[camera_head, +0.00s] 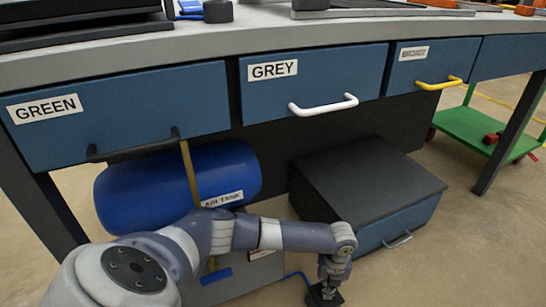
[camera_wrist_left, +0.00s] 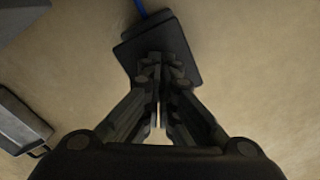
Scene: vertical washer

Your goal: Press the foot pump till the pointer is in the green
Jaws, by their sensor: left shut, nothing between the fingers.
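The foot pump (camera_head: 316,298) is a small dark pad on the floor at the bottom of the head view, with a blue hose running to it. In the left wrist view it is a dark square plate (camera_wrist_left: 152,34) with the hose at its far end. My left gripper (camera_head: 329,287) points down at the pump. In the wrist view its fingers (camera_wrist_left: 158,62) are shut, empty, and overlap the plate; whether they touch it I cannot tell. The blue air tank (camera_head: 135,195) lies under the bench, partly behind my arm. No gauge pointer is readable. My right gripper is not in view.
The bench has drawers labelled GREEN (camera_head: 110,112), GREY (camera_head: 315,80) and BRONZE (camera_head: 430,62). A dark cabinet (camera_head: 365,180) with a blue drawer stands on the floor near the pump. A green cart (camera_head: 470,128) is at right. The floor at lower right is clear.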

